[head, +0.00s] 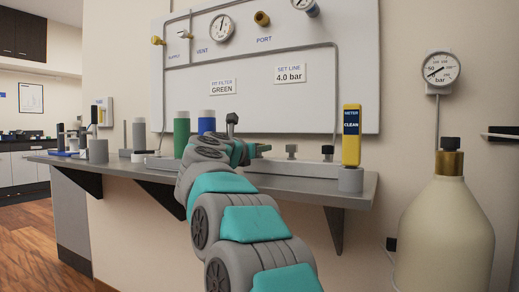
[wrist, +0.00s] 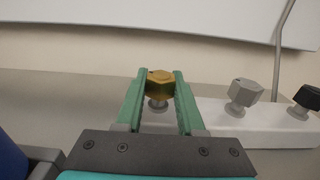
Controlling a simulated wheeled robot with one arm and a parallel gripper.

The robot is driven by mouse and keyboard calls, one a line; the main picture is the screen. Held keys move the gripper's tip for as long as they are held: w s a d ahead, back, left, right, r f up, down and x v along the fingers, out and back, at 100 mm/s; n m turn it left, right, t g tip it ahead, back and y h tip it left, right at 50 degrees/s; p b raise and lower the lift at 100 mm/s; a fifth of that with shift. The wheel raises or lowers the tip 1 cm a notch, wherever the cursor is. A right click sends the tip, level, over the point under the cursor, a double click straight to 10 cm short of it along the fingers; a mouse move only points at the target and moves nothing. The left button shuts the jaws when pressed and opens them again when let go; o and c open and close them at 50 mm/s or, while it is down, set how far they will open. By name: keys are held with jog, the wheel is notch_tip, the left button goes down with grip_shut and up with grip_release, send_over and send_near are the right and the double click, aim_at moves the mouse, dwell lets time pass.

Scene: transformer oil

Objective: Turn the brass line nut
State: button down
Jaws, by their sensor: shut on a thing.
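The brass line nut (wrist: 159,84) is a hexagonal, gold-coloured nut on a short grey stem, seen in the wrist view. It sits between the two green fingers of my gripper (wrist: 160,88), which are shut on it from both sides. The stem below the nut goes down to a white manifold block (wrist: 290,130). In the head view, my arm covers the nut and my gripper's fingertips, so neither shows clearly there.
A grey hex fitting (wrist: 244,92) and a black knob (wrist: 307,97) stand right of the nut. Green (head: 181,134) and blue (head: 206,122) cylinders stand near my wrist. A yellow meter (head: 351,135) stands at the shelf's right. The panel (head: 350,90) is behind.

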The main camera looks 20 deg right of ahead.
jog(key=shift+w+a+m+g+h, duration=0.15)
jog(key=shift+m+g+h, duration=0.25)
jog(key=shift+g, duration=0.1)
jog(key=shift+r+m+g+h+p, duration=0.2)
jog(key=shift+m+g+h+p, duration=0.25)
jog(key=shift+m+g+h, duration=0.55)
jog(key=shift+m+g+p, duration=0.6)
jog(key=shift+g+p, duration=0.35)
jog(key=shift+g, duration=0.25)
jog(key=shift+f+m+g, duration=0.2)
jog(key=shift+m+g, duration=0.1)
jog(key=shift+g, duration=0.2)
jog(key=c, duration=0.5)
grip_release()
jog(key=shift+s, duration=0.2)
jog(key=shift+b+v, duration=0.45)
jog(key=shift+v, duration=3.4)
